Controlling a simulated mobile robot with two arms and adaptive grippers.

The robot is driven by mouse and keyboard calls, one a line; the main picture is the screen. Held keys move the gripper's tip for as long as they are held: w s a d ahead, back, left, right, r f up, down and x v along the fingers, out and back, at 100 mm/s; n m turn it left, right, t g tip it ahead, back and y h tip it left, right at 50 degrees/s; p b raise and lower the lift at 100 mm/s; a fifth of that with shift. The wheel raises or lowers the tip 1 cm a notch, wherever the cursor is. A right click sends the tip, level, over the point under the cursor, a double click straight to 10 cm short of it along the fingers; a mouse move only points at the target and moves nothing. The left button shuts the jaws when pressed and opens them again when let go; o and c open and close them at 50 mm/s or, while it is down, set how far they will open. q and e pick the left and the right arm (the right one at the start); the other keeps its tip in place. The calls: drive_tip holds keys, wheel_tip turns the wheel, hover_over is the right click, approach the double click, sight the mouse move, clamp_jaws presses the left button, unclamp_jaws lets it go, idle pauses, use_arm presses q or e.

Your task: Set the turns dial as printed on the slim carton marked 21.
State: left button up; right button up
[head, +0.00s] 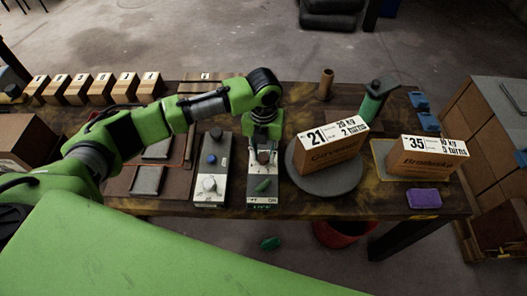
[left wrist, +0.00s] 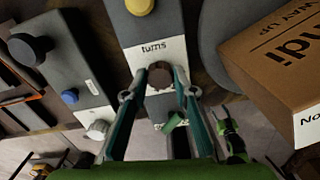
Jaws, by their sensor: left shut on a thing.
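The slim carton marked 21 (head: 328,155) stands on a round grey plate (head: 325,182); its white label seems to read 20 KG and 2 TURNS. The turns dial (left wrist: 160,76) is a small brown knob on the white panel of a grey control box (left wrist: 158,30), under the word "turns". My left gripper (left wrist: 165,82) is shut on the dial, a finger on each side. In the head view my left gripper (head: 263,156) hangs over that box and hides the dial. The dial's setting cannot be read.
A second box (head: 213,165) with a blue button and white knob stands left of it. A carton marked 35 (head: 424,160), a purple sponge (head: 424,198) and a green bottle (head: 372,105) are to the right. Several numbered wooden blocks (head: 78,90) line the back left.

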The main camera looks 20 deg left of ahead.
sight(264, 156)
use_arm(q)
drive_tip(key=n+p, duration=0.2)
drive_tip(key=p, duration=0.1)
drive_tip(key=n+p, duration=0.1)
drive_tip(key=n, duration=0.1)
drive_tip(key=shift+r+p, duration=0.25)
drive_tip(key=shift+p, duration=0.15)
drive_tip(key=shift+f+n+p, duration=0.2)
drive_tip(key=shift+n+p, duration=1.5)
drive_tip(key=shift+n, duration=0.6)
drive_tip(key=o, duration=1.1)
wheel_tip(264, 156, up, 12)
drive_tip(key=shift+f, duration=0.1)
